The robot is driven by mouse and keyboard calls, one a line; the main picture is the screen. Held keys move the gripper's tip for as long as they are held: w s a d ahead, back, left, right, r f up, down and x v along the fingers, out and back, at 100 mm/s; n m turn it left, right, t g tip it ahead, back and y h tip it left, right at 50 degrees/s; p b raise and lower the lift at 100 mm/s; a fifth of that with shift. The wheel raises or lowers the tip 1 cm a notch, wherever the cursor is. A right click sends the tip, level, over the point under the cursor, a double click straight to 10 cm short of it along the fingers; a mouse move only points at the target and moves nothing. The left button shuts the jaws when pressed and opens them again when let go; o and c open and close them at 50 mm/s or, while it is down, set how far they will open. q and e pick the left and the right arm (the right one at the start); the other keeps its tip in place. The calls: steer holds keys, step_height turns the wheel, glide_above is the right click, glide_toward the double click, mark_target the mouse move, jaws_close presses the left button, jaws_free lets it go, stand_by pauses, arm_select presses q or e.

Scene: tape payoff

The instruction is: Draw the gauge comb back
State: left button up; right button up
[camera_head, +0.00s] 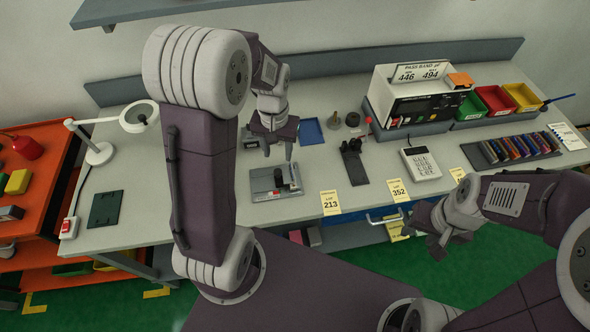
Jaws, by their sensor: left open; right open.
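My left gripper (278,149) is open and empty above the workbench, its fingers pointing down. It is just behind a small grey-green fixture plate (262,185) that carries small upright parts (279,178) and a pale block. A black stand-like device (354,163) lies to the right of the plate. I cannot tell which small part is the gauge comb; it is too small to make out. My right gripper (437,243) is open and empty in front of the bench edge, away from the fixture.
The bench (225,205) also holds a blue tray (311,131), a calculator-like keypad (421,164), a boxy meter (425,97), coloured bins (496,100) and a rack of coloured pieces (512,148). Yellow lot cards (330,202) line the front edge. A lamp (98,152) stands left.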

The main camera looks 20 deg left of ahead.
mark_target(278, 171)
arm_select(q)
steer(key=f, duration=0.9)
steer(key=shift+a+f, duration=0.2)
steer(key=shift+a, duration=0.15)
jaws_close()
stand_by(0.9)
